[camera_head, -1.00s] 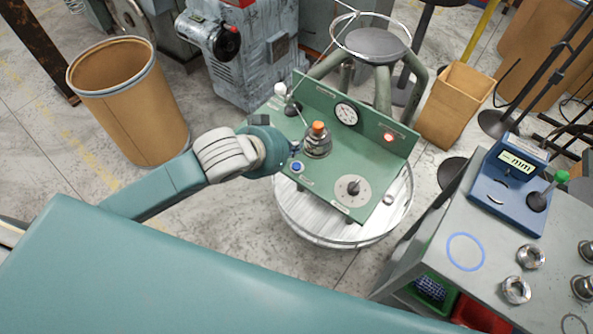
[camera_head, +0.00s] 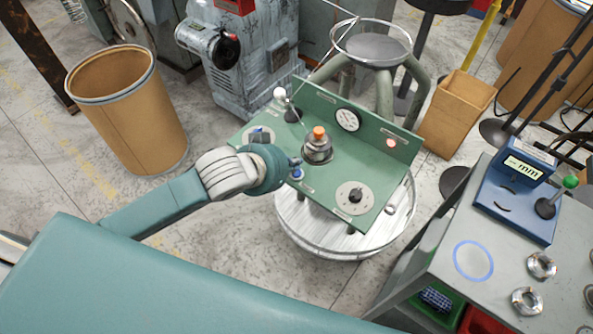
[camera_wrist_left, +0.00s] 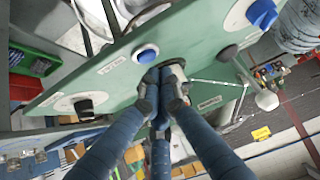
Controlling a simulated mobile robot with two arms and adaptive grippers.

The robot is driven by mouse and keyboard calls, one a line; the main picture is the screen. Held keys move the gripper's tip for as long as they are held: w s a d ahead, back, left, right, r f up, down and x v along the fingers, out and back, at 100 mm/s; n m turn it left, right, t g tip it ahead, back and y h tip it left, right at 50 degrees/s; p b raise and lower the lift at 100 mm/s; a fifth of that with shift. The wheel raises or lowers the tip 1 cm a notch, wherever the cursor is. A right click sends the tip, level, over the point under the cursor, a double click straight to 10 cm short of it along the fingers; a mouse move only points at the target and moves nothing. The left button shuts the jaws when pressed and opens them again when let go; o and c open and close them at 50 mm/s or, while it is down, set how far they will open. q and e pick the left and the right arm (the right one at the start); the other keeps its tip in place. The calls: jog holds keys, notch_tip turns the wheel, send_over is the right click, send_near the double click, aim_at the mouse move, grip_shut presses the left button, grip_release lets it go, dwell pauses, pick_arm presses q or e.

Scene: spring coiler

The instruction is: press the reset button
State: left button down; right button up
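The green control panel (camera_head: 335,175) stands in the middle of the head view. A blue push button (camera_head: 297,174) sits near its front edge; a small label beside it is too blurred to read. The blue button also shows in the left wrist view (camera_wrist_left: 147,54), just beyond my fingertips. My left gripper (camera_head: 295,163) hovers right beside the button in the head view. In the left wrist view, the fingers of my left gripper (camera_wrist_left: 162,90) are drawn together at the tips, with nothing seen between them. I cannot tell whether they touch the panel. My right gripper is out of view.
Around the button are an orange-capped metal cylinder (camera_head: 318,148), a black knob (camera_head: 355,196), a white-balled lever (camera_head: 280,93), a gauge (camera_head: 347,119) and a pale red lamp (camera_head: 391,142). A grey bench (camera_head: 440,255) stands at right, a cardboard drum (camera_head: 130,115) at left.

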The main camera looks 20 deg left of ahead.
pick_arm(q)
jog(key=shift+f, duration=0.1)
dwell(0.7)
jog(key=shift+f, duration=0.3)
jog(key=shift+f, duration=0.4)
dwell(0.8)
jog(key=shift+r, duration=0.1)
jog(key=shift+r+p, duration=0.7)
jog(key=shift+p, duration=0.55)
notch_tip(320, 180, up, 5)
jog(key=p, duration=0.6)
